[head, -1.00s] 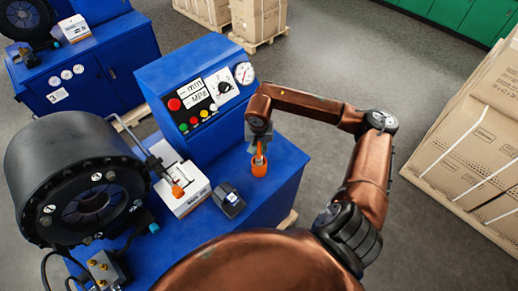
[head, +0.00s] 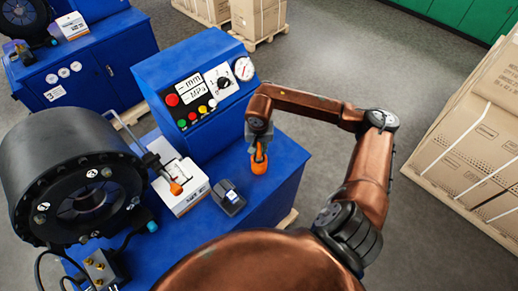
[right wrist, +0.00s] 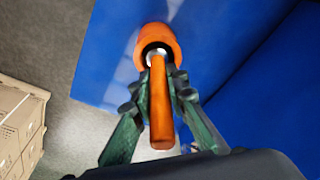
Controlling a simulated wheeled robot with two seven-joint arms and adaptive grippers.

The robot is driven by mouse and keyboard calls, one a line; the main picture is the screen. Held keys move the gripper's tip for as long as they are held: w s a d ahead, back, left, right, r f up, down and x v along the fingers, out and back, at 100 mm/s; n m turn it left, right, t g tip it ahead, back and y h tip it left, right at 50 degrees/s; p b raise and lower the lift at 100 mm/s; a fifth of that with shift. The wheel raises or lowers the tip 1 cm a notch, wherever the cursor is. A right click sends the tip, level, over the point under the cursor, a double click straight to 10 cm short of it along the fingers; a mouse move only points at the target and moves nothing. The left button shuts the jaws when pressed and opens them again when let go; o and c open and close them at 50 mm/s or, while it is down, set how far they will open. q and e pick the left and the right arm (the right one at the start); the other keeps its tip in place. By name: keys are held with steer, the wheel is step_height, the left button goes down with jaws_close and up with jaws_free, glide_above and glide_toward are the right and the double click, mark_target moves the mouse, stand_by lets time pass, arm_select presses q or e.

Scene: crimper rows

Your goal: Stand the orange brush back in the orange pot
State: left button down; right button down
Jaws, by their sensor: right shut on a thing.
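The orange pot (head: 259,166) stands near the right edge of the blue bench top, under my right gripper (head: 259,148). In the right wrist view the pot (right wrist: 157,38) shows its round dark mouth. My right gripper (right wrist: 159,80) is shut on the orange brush (right wrist: 161,108), with the fingers on both sides of its handle. The brush's silver collar is at the pot's mouth. Its bristles are hidden, seemingly inside the pot. I cannot tell how deep they are or whether they touch bottom. My left gripper is not in view.
A blue control panel (head: 190,92) rises behind the pot. A white box (head: 187,200) with an orange-ended tool on it and a small dark device (head: 229,198) lie to the left. The black crimper head (head: 75,165) is farther left. Stacked cartons (head: 470,150) stand at right.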

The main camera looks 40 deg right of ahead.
steer(key=shift+f+b, duration=0.6)
steer(key=shift+f, duration=0.2)
steer(key=c, duration=1.8)
jaws_free()
steer(key=shift+r, duration=0.15)
steer(key=r, duration=0.4)
steer(key=s+r, duration=0.1)
steer(key=r, duration=0.2)
steer(key=a+r, duration=0.1)
steer(key=r, duration=0.3)
steer(key=shift+s+r, duration=0.2)
steer(key=shift+r, duration=0.1)
